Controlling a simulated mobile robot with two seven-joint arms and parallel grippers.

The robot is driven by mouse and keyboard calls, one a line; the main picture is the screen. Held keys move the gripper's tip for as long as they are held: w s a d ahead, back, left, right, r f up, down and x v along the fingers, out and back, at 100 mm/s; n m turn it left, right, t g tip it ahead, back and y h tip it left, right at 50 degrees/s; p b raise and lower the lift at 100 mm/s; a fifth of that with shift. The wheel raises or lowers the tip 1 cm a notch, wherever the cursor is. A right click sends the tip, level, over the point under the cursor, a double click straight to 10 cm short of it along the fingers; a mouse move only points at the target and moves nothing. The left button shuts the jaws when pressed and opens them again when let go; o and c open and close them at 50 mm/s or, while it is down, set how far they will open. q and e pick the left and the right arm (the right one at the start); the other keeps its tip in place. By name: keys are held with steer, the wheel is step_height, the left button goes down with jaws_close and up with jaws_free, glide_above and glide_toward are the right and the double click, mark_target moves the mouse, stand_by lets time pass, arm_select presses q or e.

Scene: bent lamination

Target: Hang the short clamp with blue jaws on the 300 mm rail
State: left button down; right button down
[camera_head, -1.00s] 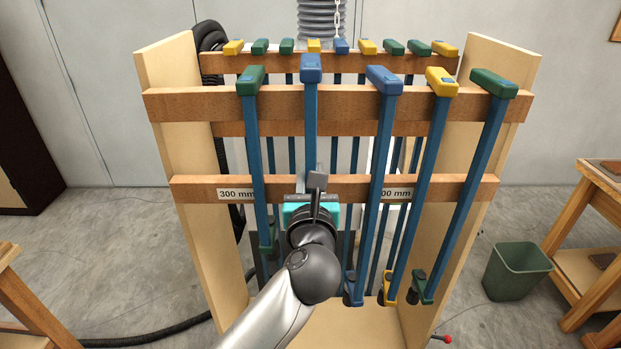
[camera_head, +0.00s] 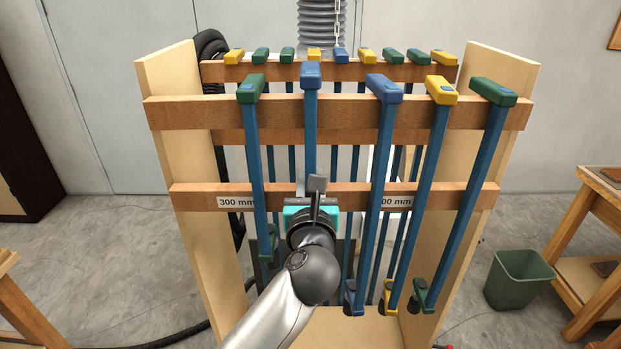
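A clamp with a blue jaw (camera_head: 311,75) is upright at the front rack. Its jaw is at the upper front rail (camera_head: 190,110), between a green-jawed clamp (camera_head: 251,89) and another blue-jawed one (camera_head: 384,88). Whether the jaw bears on the rail cannot be told. The "300 mm" label (camera_head: 235,203) is on the lower front crosspiece, to the left. My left gripper (camera_head: 312,187) is at this clamp's blue bar (camera_head: 310,135), level with that crosspiece. It hides the clamp's lower end, and its finger gap is unclear. My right gripper is not in view.
Yellow (camera_head: 440,90) and green (camera_head: 494,91) clamps hang further right, near a second, partly covered label (camera_head: 396,202). Several clamps hang on the rear rail (camera_head: 370,72). Wooden side panels (camera_head: 185,150) flank the rack. A green bin (camera_head: 517,278) stands on the right.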

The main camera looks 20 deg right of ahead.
arm_select(q)
steer(key=shift+f, duration=0.1)
steer(key=shift+f+b, duration=0.5)
steer(key=shift+f, duration=0.15)
steer(key=shift+s+f, duration=0.1)
steer(key=shift+f, duration=0.4)
steer(key=c, duration=0.7)
jaws_free()
steer(key=shift+s+a, duration=0.1)
steer(key=shift+f, duration=0.15)
steer(key=v, duration=0.5)
steer(key=r+b+v, duration=0.1)
steer(key=v, duration=0.9)
steer(key=shift+s+r+b, duration=0.1)
steer(key=shift+r+b, duration=0.2)
